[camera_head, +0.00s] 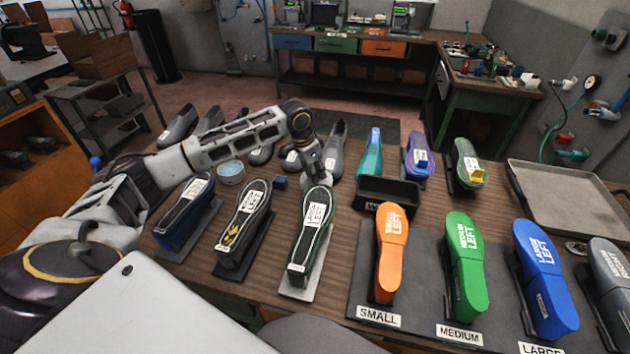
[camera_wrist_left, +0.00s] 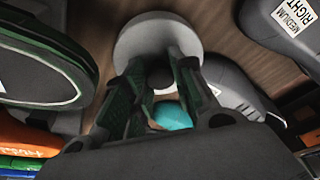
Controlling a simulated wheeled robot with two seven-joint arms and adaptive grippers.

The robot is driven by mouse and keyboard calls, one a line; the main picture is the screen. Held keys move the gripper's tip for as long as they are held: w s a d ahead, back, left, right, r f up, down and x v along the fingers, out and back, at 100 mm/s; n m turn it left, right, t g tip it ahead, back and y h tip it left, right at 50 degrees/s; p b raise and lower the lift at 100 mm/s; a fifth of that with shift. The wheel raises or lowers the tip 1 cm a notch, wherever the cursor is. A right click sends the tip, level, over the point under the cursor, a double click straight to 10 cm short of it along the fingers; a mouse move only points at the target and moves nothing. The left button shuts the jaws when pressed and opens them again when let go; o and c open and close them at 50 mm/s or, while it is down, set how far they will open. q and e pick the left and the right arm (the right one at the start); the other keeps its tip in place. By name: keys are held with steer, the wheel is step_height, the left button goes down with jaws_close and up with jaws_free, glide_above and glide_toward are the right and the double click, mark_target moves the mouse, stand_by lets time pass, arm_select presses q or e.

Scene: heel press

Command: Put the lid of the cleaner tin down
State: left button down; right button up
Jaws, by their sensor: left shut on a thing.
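The cleaner tin (camera_head: 230,174) stands open on the bench left of my left gripper, with pale blue contents showing. My left gripper (camera_head: 316,178) is behind the dark shoe with the green-edged sole. In the left wrist view its fingers (camera_wrist_left: 160,92) are shut on the lid, a pale grey disc (camera_wrist_left: 155,30). The fingers cover part of the lid. In the head view the lid is small and mostly lost against the gripper, and I cannot tell whether it touches the bench. My right gripper is out of view.
Shoes stand around the gripper, including the green-edged one (camera_head: 309,255) in front and a grey one (camera_head: 336,150) behind. A black tray (camera_head: 386,194) and a teal bottle (camera_head: 370,152) are at right.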

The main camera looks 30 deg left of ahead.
mark_target(306, 183)
arm_select(q)
steer(key=shift+f, duration=1.95)
steer(key=c, duration=1.2)
jaws_free()
steer(key=shift+f, duration=0.1)
steer(key=shift+v, duration=6.1)
